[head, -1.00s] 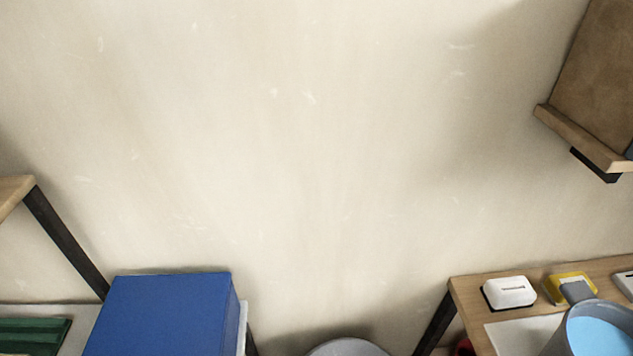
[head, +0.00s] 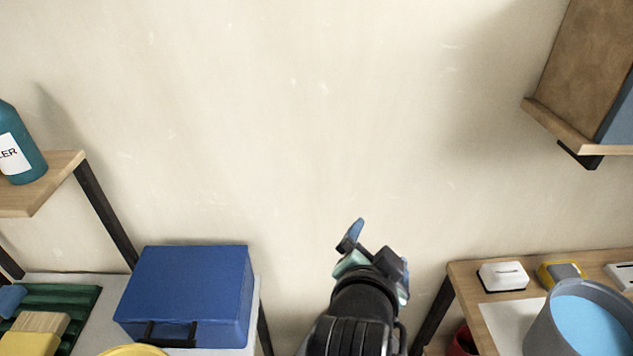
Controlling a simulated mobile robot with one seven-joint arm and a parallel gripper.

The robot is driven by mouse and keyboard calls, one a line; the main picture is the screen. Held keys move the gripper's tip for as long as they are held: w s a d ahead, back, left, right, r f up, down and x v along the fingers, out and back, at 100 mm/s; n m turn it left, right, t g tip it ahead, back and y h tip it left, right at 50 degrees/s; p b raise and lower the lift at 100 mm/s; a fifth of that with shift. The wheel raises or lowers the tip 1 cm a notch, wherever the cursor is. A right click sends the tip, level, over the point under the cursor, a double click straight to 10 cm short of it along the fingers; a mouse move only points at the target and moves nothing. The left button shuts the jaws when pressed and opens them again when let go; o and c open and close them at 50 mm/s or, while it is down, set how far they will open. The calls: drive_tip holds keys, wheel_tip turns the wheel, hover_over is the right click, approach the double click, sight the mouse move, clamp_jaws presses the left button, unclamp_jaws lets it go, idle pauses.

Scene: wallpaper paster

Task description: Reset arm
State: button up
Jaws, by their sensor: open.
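My gripper (head: 372,245) shows at the bottom middle of the head view, at the end of my black arm. Its jaws are open with blue-tipped fingers, and I see nothing between them. It stands in front of the bare wall, between the left table and the right table. The lower part of my arm runs out of the bottom of the view.
A blue case (head: 190,290) lies on the left table, near a green tray (head: 65,305). A teal bottle (head: 22,150) stands on a shelf. A grey bucket of blue liquid (head: 588,325) and a white tool (head: 503,276) are on the right table. The wall (head: 300,130) is clear.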

wheel_tip(320, 180, up, 14)
drive_tip(key=w+a+n+t, duration=0.2)
drive_tip(key=a+n+t, duration=0.1)
drive_tip(key=t, duration=0.1)
drive_tip(key=s+a+r+n+t+y, duration=0.1)
drive_tip(key=s+a+r+n+t, duration=0.1)
drive_tip(key=r, duration=0.7)
drive_tip(key=s+a+r+n+t+y+p, duration=0.1)
drive_tip(key=s+r+t, duration=0.4)
drive_tip(key=r, duration=0.5)
drive_tip(key=s+a+r+n+t+y, duration=0.2)
drive_tip(key=s+a+r+n+t, duration=0.1)
drive_tip(key=r, duration=0.7)
drive_tip(key=shift+s+a+n+t, duration=0.15)
drive_tip(key=shift+s+n+t, duration=0.5)
drive_tip(key=shift+s, duration=0.6)
